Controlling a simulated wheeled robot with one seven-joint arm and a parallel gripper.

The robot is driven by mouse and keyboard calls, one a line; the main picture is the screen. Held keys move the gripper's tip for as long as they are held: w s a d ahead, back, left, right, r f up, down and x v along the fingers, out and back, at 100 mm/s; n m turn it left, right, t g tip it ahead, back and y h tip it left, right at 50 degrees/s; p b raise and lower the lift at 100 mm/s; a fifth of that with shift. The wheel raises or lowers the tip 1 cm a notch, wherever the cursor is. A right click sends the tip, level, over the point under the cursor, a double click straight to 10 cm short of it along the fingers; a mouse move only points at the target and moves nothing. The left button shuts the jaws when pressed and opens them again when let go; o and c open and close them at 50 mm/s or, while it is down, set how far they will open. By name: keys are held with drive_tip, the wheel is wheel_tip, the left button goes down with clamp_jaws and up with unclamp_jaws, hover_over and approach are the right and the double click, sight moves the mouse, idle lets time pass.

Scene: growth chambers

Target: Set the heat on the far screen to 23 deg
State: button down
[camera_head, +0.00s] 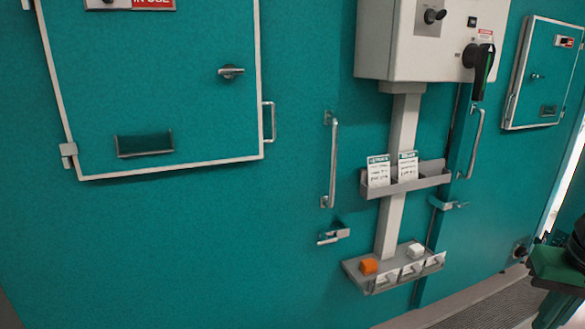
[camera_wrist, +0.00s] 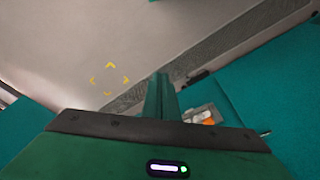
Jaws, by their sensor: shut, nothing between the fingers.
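No screen with a heat reading can be made out in either view. A pale grey control box (camera_head: 430,40) is on the teal wall in the head view, with a knob (camera_head: 434,16) and a large black handle (camera_head: 481,65); its top is cut off. A farther chamber door (camera_head: 540,85) at the upper right bears a small red and white plate (camera_head: 565,41), too small to read. In the wrist view my gripper (camera_wrist: 160,90) is shut and empty, with the floor beyond it. Green parts of my arm show at the right edge of the head view.
A near chamber door (camera_head: 150,80) with a latch fills the upper left. Below the box, a post carries a card rack (camera_head: 420,180) and a lower shelf (camera_head: 360,268) with an orange block (camera_head: 369,266) and a white block (camera_head: 416,251). Vertical handles (camera_head: 333,160) stick out from the wall.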

drive_tip(key=s+a+f+m+g+y, duration=0.1)
drive_tip(key=s+a+f, duration=0.1)
drive_tip(key=s, duration=0.4)
drive_tip(key=shift+a+f+g, duration=0.35)
drive_tip(key=shift+g, duration=0.05)
drive_tip(key=shift+w, duration=0.1)
drive_tip(key=shift+w+f, duration=0.25)
drive_tip(key=shift+w, duration=0.35)
idle(2.5)
